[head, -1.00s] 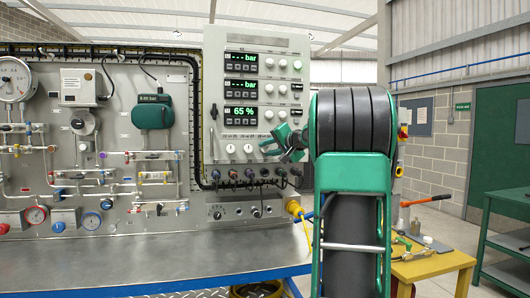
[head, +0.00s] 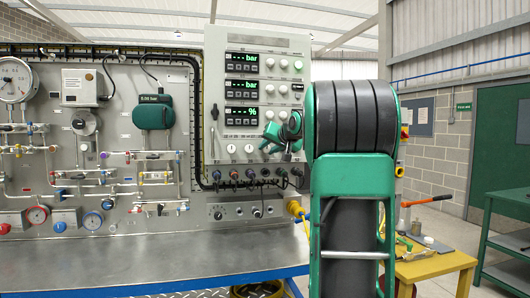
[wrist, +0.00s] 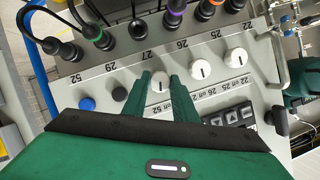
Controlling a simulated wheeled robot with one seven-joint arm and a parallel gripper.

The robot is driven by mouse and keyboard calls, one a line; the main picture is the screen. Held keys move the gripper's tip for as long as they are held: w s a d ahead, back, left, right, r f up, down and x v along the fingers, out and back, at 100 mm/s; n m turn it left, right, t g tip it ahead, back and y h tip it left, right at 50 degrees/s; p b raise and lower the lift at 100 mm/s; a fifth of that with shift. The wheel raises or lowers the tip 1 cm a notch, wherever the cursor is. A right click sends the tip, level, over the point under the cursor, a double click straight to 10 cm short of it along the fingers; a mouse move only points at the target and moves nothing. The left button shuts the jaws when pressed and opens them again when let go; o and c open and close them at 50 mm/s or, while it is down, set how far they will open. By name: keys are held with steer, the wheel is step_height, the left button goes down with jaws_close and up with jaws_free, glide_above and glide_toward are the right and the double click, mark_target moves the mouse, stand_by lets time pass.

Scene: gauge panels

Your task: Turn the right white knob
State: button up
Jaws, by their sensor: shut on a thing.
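The right white knob (wrist: 161,83) is a round white dial with a dark pointer line, on the grey panel in the wrist view. My gripper (wrist: 161,77) has its green fingers on either side of the knob and is shut on it. The pointer line looks about upright in that view, much like those on the two other white knobs (wrist: 201,69) (wrist: 236,62). In the head view my gripper (head: 284,133) is at the panel's lower right and hides the right knob. The two other white knobs (head: 231,148) show to its left.
A blue knob (wrist: 87,103) and a black knob (wrist: 119,94) sit beside the held knob. Several cables plug into a row of sockets (wrist: 168,20) close by. A grey handle (wrist: 277,58) stands out near the far white knob. Displays (head: 242,117) are above the knobs.

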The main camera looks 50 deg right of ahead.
steer(key=shift+a+r+n+g+h, duration=0.15)
steer(key=shift+n+g+h, duration=0.3)
steer(key=shift+n, duration=0.45)
steer(key=o, duration=1)
steer(key=shift+o, duration=0.2)
steer(key=v, duration=1)
steer(key=shift+s+a, duration=0.2)
steer(key=shift+a, duration=0.05)
